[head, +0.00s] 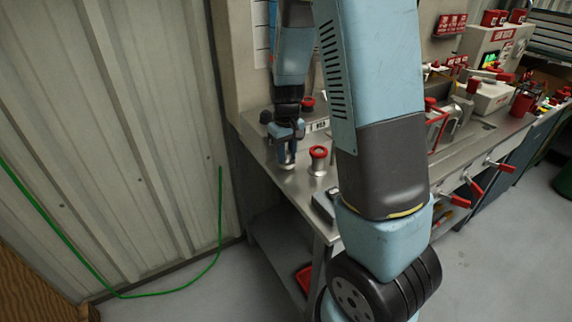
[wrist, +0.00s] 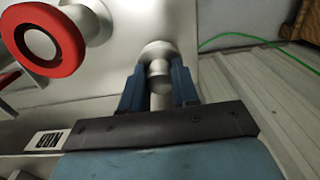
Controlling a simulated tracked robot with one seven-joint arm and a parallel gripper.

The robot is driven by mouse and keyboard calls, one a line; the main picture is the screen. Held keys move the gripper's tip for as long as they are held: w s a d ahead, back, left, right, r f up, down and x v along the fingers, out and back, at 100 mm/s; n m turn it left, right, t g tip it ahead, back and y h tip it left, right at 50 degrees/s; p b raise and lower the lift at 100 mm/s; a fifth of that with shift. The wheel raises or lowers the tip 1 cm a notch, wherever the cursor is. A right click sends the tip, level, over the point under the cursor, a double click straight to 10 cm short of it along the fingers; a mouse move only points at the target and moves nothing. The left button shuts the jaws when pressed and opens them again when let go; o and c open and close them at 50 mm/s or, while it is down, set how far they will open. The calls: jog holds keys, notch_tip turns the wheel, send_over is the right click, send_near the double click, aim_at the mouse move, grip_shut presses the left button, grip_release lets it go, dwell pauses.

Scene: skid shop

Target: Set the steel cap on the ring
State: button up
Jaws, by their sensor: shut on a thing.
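My gripper (head: 287,152) is at the left end of the steel bench, and its two blue fingers (wrist: 159,90) show in the wrist view. They are shut on the narrow stem of the steel cap (wrist: 157,50), whose wider round part lies beyond the fingertips. The cap also shows small below my gripper in the head view (head: 287,164); I cannot tell whether it touches the bench. The red ring (head: 318,152) sits on top of a steel post to the right of my gripper. In the wrist view the ring (wrist: 42,40) is at the upper left, apart from the cap.
The steel bench (head: 300,183) has a dark flat device (head: 325,207) near its front edge. Another red-topped piece (head: 308,103) stands behind. Red-handled clamps and tools (head: 468,183) line the right side. A corrugated wall (head: 120,130) closes off the left.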

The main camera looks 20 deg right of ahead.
aim_at(286, 152)
jog(key=shift+r, duration=3)
